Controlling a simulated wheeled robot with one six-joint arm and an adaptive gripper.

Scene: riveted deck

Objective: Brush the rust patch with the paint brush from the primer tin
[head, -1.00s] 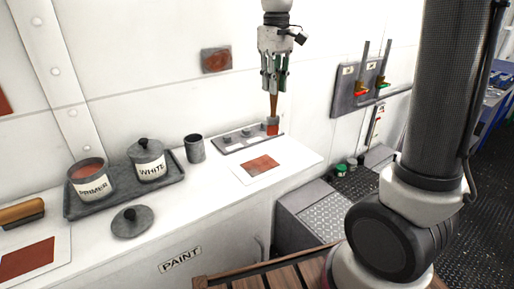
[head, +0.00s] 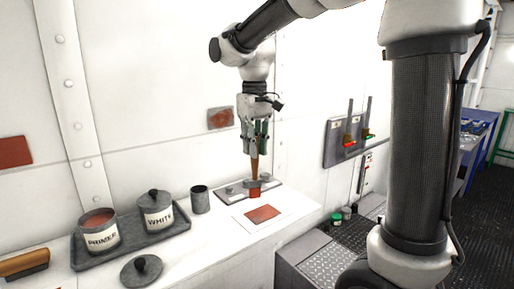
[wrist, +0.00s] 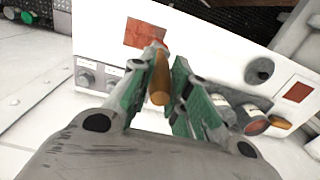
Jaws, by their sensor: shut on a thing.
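My gripper (head: 256,142) is shut on the paint brush (head: 254,171) and points down. The brush hangs with its handle up and its reddish bristles low, in front of the knob panel on the counter. I cannot tell whether the bristles touch anything. In the wrist view the brush handle (wrist: 160,82) sits between the green finger pads. The primer tin (head: 101,231) stands open at the left, with red primer inside.
A grey tray (head: 78,262) holds the primer tin and the lidded white tin (head: 158,211). A switch panel (head: 345,132) is on the right wall.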

